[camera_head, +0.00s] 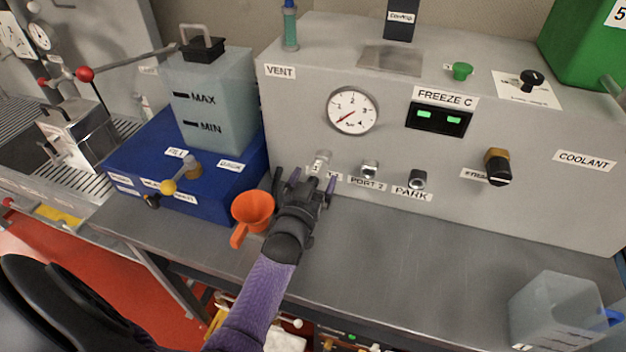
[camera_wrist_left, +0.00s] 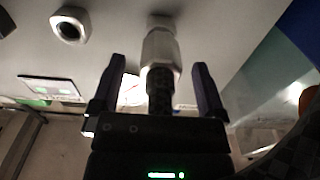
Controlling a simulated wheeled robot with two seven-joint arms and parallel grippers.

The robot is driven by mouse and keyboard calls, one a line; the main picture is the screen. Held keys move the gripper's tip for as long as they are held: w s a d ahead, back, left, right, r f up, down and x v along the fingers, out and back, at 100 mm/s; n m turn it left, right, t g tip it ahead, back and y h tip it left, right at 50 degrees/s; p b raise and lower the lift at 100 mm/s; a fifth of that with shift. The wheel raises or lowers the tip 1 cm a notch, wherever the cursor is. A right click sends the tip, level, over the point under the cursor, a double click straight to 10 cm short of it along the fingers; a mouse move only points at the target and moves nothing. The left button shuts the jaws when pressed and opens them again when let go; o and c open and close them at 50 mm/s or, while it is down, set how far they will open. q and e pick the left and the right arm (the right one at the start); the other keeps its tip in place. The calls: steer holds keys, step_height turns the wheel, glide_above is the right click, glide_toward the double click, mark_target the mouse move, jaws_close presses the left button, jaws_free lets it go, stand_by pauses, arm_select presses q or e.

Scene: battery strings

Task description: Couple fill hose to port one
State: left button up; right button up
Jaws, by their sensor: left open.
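My left gripper (camera_head: 312,184) is in front of the panel's port one (camera_head: 320,160), its fingers spread apart. In the left wrist view the open fingers (camera_wrist_left: 159,82) stand on either side of the fill hose's silver coupling (camera_wrist_left: 161,50) and its dark hose (camera_wrist_left: 160,95), with gaps visible on both sides. The coupling lines up with a round fitting on the panel and appears to meet it; I cannot tell whether it is locked. The rest of the hose is hidden behind the gripper. My right gripper is in neither view.
Port 2 (camera_head: 370,169) and the park port (camera_head: 417,180) sit to the right. An orange funnel (camera_head: 253,210) is close to my left wrist. A blue box (camera_head: 216,184) carries a translucent tank (camera_head: 212,100). A clear jug (camera_head: 556,312) stands at the right; the bench (camera_head: 430,275) between is clear.

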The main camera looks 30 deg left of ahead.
arm_select(q)
steer(key=p+v, duration=0.2)
steer(key=v, duration=0.8)
steer(key=shift+w, duration=0.1)
